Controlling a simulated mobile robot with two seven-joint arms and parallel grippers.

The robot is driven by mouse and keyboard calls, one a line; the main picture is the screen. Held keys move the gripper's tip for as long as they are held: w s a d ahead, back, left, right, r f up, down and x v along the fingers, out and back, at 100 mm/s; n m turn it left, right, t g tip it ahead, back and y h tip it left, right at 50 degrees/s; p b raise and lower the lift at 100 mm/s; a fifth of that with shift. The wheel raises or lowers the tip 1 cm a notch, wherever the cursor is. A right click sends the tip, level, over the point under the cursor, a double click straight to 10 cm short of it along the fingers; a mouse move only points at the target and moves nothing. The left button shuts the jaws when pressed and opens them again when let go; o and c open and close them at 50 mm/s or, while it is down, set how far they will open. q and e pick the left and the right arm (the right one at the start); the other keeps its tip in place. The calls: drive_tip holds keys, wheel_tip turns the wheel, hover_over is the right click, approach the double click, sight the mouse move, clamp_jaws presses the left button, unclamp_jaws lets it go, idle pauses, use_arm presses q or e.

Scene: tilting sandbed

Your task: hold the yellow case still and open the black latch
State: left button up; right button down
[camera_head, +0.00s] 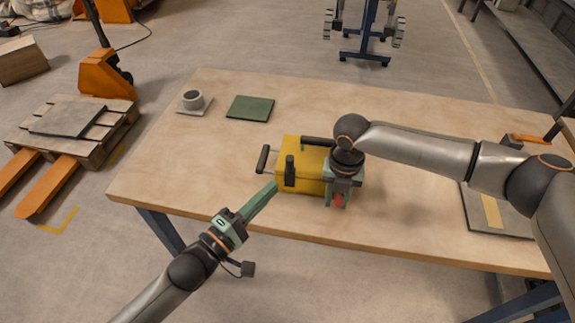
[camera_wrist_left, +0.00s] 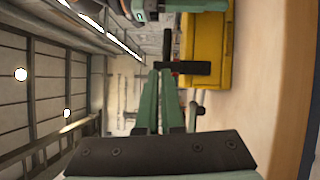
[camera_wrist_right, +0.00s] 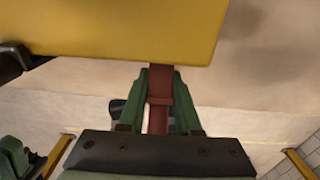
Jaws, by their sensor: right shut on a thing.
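The yellow case (camera_head: 303,183) stands near the table's front edge; it also shows in the left wrist view (camera_wrist_left: 212,48). The black latch (camera_head: 290,171) is on its front face, left side; it also shows in the left wrist view (camera_wrist_left: 190,67). My left gripper (camera_head: 274,187) has its fingers close together, tips in front of the case near the latch; contact cannot be told. My right gripper (camera_head: 337,199) is at the case's front right, shut on a reddish-brown piece (camera_wrist_right: 158,95) below the yellow surface. The case hides part of that piece.
A green mat (camera_head: 250,108) and a grey cup (camera_head: 193,99) on a saucer are at the back left of the table (camera_head: 420,105). A dark board with a yellow strip (camera_head: 492,212) lies at the right. The back middle is clear.

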sight(290, 170)
use_arm(q)
drive_tip(key=w+a+m+g, duration=0.1)
drive_tip(key=w+a, duration=0.1)
drive_tip(key=a, duration=0.1)
drive_tip(key=w+a+m+g, duration=0.1)
drive_tip(key=w+a, duration=0.2)
drive_tip(key=shift+w+a+h, duration=0.1)
drive_tip(key=shift+h, duration=0.3)
clamp_jaws()
drive_tip(key=shift+w+a, duration=0.3)
drive_tip(key=shift+a, duration=0.15)
drive_tip(key=w+d, duration=0.3)
drive_tip(key=d, duration=0.6)
